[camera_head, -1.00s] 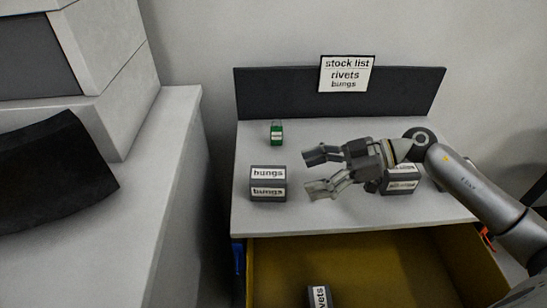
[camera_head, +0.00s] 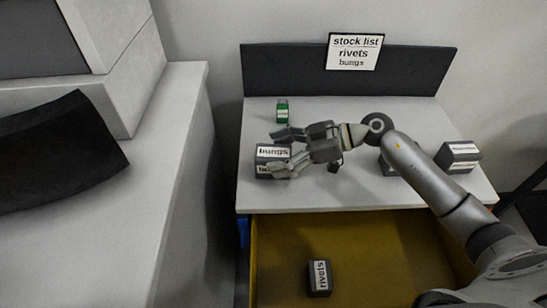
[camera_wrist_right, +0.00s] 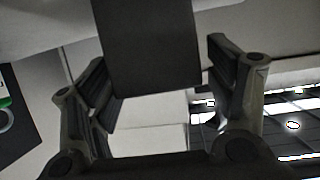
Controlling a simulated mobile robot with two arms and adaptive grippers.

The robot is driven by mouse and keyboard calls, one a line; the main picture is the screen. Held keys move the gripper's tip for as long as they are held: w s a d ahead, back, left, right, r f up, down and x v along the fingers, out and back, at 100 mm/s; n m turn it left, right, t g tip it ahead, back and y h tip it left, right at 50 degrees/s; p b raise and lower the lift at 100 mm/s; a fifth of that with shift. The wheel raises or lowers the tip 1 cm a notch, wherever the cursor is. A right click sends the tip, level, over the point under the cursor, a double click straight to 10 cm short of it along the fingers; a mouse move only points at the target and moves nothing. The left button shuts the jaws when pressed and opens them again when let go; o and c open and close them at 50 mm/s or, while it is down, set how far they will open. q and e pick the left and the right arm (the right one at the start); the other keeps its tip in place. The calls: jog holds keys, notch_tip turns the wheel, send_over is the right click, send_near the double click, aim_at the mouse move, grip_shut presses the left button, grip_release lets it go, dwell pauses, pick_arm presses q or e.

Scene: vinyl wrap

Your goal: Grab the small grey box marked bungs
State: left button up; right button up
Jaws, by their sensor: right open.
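The small grey box marked bungs (camera_head: 262,158) stands at the left of the white worktop, with its white label towards me. My right gripper (camera_head: 279,153) is open at the box, with one finger by its far right corner and the other across its front, hiding part of the lower label. In the right wrist view a dark box face (camera_wrist_right: 150,50), seemingly the same box, lies between the two spread fingers of the right gripper (camera_wrist_right: 160,70). Whether either finger touches it I cannot tell. My left gripper is not in view.
A small green padlock-like item (camera_head: 282,112) stands behind the box. Another grey box (camera_head: 457,157) stands at the right, and one is partly hidden behind my arm (camera_head: 385,168). Below, an open drawer (camera_head: 380,240) holds a box marked rivets (camera_head: 319,278). A stock list sign (camera_head: 354,52) is at the back.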

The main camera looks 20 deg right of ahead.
jog(key=shift+x, duration=0.8)
jog(key=shift+d, duration=0.1)
jog(key=shift+c, duration=0.3)
jog(key=c, duration=1.1)
jog(key=shift+c, duration=0.2)
